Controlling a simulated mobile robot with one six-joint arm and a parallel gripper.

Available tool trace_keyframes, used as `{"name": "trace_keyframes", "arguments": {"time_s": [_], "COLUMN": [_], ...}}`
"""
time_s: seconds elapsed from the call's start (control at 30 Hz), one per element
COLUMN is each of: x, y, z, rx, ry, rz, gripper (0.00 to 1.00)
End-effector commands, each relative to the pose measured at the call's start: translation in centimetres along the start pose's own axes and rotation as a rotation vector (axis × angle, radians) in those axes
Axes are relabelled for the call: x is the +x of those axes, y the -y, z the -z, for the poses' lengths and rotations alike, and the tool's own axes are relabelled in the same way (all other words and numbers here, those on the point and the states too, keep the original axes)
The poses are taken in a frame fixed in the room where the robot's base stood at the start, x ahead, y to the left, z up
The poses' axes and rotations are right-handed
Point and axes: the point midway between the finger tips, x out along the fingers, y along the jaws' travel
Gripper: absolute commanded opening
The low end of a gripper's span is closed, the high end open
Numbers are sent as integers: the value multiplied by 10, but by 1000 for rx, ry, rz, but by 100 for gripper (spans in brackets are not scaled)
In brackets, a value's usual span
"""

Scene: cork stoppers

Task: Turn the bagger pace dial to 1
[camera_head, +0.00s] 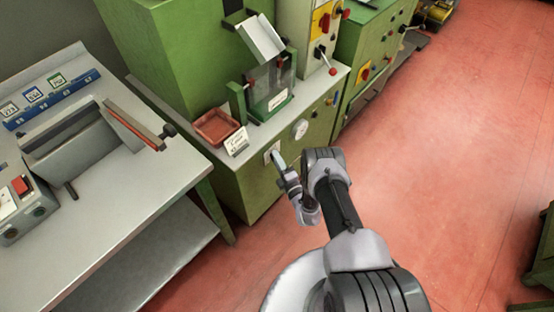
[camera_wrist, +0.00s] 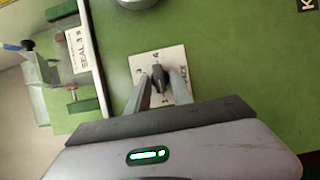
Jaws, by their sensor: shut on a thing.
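The bagger pace dial (camera_wrist: 158,72) is a dark knob on a white plate on the green cabinet front. The plate reads PACE along its right side in the wrist view, with small numerals around the knob that are hard to read. The knob's narrow end points roughly toward the top of that picture; I cannot tell which numeral it marks. My gripper (camera_wrist: 159,88) is shut on the knob, one finger on each side. In the head view my gripper (camera_head: 281,166) is at the cabinet front, beside the white plate (camera_head: 271,150), which it partly hides.
A round white gauge (camera_head: 300,129) sits right of the dial. Above are a reddish tray (camera_head: 216,126), a small sign (camera_head: 237,142) and a clear-fronted green device (camera_head: 268,92). A grey table (camera_head: 110,200) stands at left. The red floor at right is open.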

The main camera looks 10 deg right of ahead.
Motion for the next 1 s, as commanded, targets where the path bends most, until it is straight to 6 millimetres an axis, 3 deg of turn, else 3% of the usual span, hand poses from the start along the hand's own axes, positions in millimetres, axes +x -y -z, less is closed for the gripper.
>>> {"name": "trace_keyframes", "arguments": {"time_s": [0.07,0.47,0.57,0.9,1.0], "x": [0,-9,-28,-132,-155], "y": [0,-2,-4,2,3], "z": [0,-1,-1,-2,-2], "rx": [0,0,1,2,2], "ry": [1,2,3,7,6], "rz": [1,1,4,4,3], "gripper": [35,35,35,35,35]}}
